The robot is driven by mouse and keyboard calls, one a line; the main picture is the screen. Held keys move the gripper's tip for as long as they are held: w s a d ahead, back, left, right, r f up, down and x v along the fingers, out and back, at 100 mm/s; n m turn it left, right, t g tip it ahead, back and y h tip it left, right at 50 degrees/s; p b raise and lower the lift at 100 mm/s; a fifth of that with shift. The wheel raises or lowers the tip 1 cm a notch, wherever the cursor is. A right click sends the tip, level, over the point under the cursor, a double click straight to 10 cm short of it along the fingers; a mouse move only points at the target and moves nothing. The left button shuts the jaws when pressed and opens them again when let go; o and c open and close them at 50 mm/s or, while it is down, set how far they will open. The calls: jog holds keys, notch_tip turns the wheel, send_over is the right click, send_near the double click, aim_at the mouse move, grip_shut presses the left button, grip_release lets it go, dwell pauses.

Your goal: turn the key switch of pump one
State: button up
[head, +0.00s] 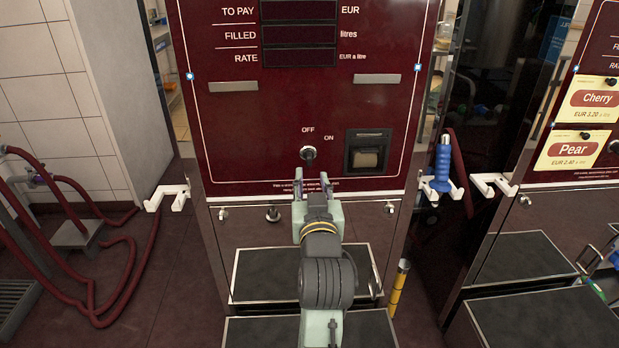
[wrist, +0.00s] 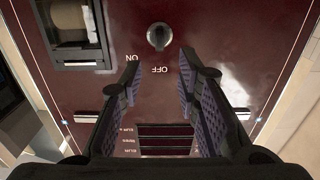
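The key switch (head: 308,153) of the dark red pump straight ahead is a small round metal switch with a dark key. The label OFF is printed above it and ON to its upper right. In the wrist view, where the panel appears upside down, the key switch (wrist: 159,37) is at the top centre, its key roughly in line with OFF. My gripper (head: 313,178) is just below the switch in the head view. The gripper (wrist: 160,54) shows two spread fingers with nothing between them. The fingers look apart from the key.
A receipt slot (head: 368,151) is right of the switch. Displays (head: 299,34) are above. Red hoses (head: 128,275) lie on the left floor.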

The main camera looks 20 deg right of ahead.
aim_at(309, 159)
jog(key=shift+w+f+b, duration=0.1)
jog(key=shift+f+b, duration=0.15)
jog(key=shift+b, duration=0.4)
jog(key=x, duration=0.2)
jog(key=p+x, duration=0.1)
jog(key=x, duration=0.1)
jog(key=p+x, duration=0.1)
jog(key=x, duration=0.2)
jog(key=shift+r, duration=0.35)
jog(key=shift+w+d+f, duration=0.1)
jog(key=shift+w+d, duration=0.1)
jog(key=shift+w, duration=0.35)
jog(key=shift+c, duration=0.4)
grip_shut()
